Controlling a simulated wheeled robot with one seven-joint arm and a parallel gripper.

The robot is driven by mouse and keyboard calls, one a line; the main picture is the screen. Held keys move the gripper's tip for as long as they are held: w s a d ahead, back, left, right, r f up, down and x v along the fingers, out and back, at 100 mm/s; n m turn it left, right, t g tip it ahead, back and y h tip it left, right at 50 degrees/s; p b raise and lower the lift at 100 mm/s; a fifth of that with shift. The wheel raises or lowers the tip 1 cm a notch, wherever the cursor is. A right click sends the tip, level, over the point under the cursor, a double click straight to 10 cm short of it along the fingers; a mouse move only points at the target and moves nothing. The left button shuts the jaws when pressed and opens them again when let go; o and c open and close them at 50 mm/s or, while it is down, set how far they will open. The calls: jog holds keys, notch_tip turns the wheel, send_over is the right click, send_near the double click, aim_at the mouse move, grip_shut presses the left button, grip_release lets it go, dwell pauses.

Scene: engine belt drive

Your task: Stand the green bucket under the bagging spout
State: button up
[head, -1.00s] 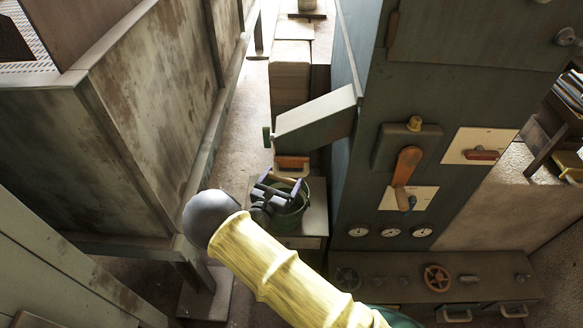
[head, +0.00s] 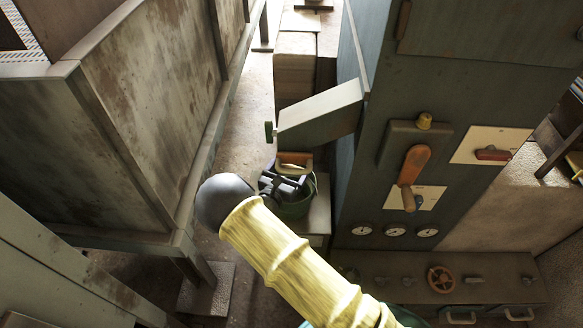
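The green bucket (head: 296,210) stands below the grey bagging spout (head: 318,115), which slopes out from the left side of the tall machine. My dark gripper (head: 284,182) is over the bucket's mouth and hides much of its rim and inside. A pale wooden bar, perhaps the bucket's handle grip, and an orange piece (head: 293,160) show just behind the fingers. I cannot tell whether the fingers touch or hold the bar. The bucket looks upright on or in front of a pale stand (head: 319,208); its base is partly hidden by my yellow-sleeved arm.
A large stained bin (head: 150,110) fills the left side. The machine (head: 440,75) with an orange lever (head: 412,165) and gauges bounds the right. A strip of floor (head: 243,120) is open between them. A pale stack (head: 295,65) stands behind the spout.

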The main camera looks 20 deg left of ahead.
jog(key=shift+w+d+r, duration=0.1)
jog(key=shift+d, duration=0.2)
jog(key=o, duration=1.4)
jog(key=s+a+p, duration=0.1)
jog(key=s+a, duration=0.1)
jog(key=s, duration=1)
